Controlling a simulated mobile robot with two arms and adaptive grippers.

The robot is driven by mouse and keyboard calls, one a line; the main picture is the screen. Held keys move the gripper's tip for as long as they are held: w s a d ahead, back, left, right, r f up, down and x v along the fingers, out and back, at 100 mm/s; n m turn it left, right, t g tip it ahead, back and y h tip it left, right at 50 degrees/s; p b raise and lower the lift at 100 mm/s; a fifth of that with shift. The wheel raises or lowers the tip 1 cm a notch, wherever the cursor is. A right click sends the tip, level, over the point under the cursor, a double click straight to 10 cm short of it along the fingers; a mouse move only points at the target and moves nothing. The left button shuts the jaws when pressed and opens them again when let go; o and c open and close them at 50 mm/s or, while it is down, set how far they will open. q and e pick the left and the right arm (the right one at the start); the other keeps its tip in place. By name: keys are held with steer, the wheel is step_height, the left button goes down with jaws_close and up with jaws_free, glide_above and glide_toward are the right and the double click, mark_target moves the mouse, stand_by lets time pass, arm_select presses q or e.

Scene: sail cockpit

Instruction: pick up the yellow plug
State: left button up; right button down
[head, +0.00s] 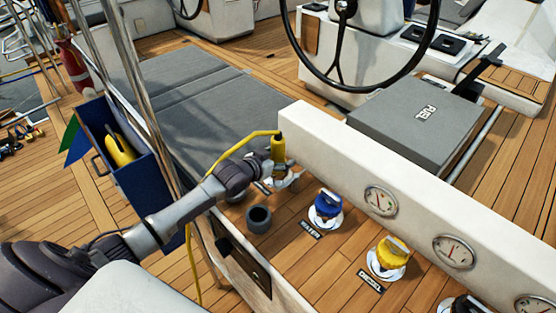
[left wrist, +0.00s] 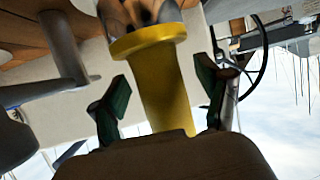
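The yellow plug (head: 278,148) stands roughly upright beside the white coaming, with a yellow cable (head: 236,149) running from its upper part to the left. My left gripper (head: 272,168) reaches it from the left. In the left wrist view the yellow plug (left wrist: 163,88) lies between the two dark green fingers of my left gripper (left wrist: 163,97). Small gaps show on both sides, so the fingers are open around it. A wider collar and a shiny metal part show at one end of the plug. The gripper partly hides its lower end in the head view. My right gripper is not in view.
A grey cup-shaped fitting (head: 259,219), a blue cap (head: 326,206) and a yellow cap (head: 391,253) line the wooden ledge. The white coaming (head: 335,140) with gauges stands behind them. A blue box (head: 137,185) and metal rails stand at left.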

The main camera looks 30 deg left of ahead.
mark_target(274, 149)
arm_select(q)
jaws_close()
steer(key=shift+r, duration=0.15)
steer(key=shift+r, duration=0.55)
step_height(274, 149, up, 3)
steer(key=shift+f, duration=0.15)
steer(key=s+d+r+p, duration=0.1)
steer(key=d+r+p, duration=0.2)
steer(key=d+r, duration=0.7)
steer(key=shift+s+d+p, duration=0.35)
steer(key=shift+d, duration=0.4)
